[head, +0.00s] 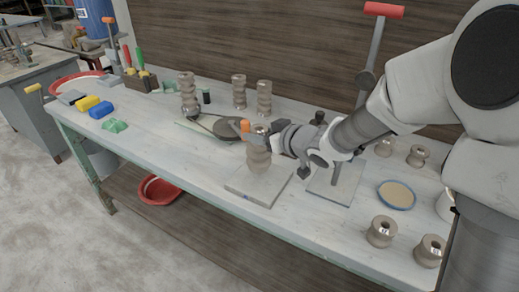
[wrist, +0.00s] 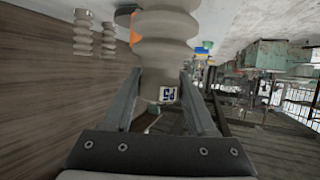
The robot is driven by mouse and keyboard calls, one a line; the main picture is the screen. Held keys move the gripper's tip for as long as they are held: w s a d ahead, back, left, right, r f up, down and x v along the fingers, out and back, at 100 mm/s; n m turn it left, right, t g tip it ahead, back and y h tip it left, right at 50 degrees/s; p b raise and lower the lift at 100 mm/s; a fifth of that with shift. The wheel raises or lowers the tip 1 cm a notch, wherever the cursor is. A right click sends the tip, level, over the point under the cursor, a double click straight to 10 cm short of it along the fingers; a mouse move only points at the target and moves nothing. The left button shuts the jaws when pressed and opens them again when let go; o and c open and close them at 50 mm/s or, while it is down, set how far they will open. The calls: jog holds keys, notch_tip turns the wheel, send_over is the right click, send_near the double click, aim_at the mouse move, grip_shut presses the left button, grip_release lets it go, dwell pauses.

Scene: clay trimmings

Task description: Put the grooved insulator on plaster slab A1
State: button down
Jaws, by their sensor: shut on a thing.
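The grooved insulator (head: 259,160) is a grey-brown ribbed column. It stands upright over a pale square plaster slab (head: 245,187) in the middle of the bench. I cannot tell whether its foot touches the slab. The slab bears a small mark on its front edge that I cannot read. My gripper (head: 272,140) comes from the right and is shut on the insulator's upper part. In the wrist view the insulator (wrist: 166,55) sits between both fingers, with a small numbered label facing the camera. The slab is not visible in the wrist view.
More tall insulators (head: 239,92) stand at the back. Short ribbed pieces (head: 382,232) and a blue-rimmed disc (head: 397,195) are on the right. A red-handled lever stand (head: 376,45) rises behind my arm. Sponges (head: 101,110) lie at left; the front-left bench is clear.

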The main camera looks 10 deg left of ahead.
jog(key=shift+f+b, duration=0.75)
jog(key=shift+f, duration=1.1)
jog(key=shift+f, duration=0.2)
jog(key=shift+c, duration=1)
grip_release()
jog(key=shift+d+r, duration=0.1)
jog(key=shift+r, duration=0.15)
jog(key=p+v, duration=0.3)
jog(key=v, duration=0.9)
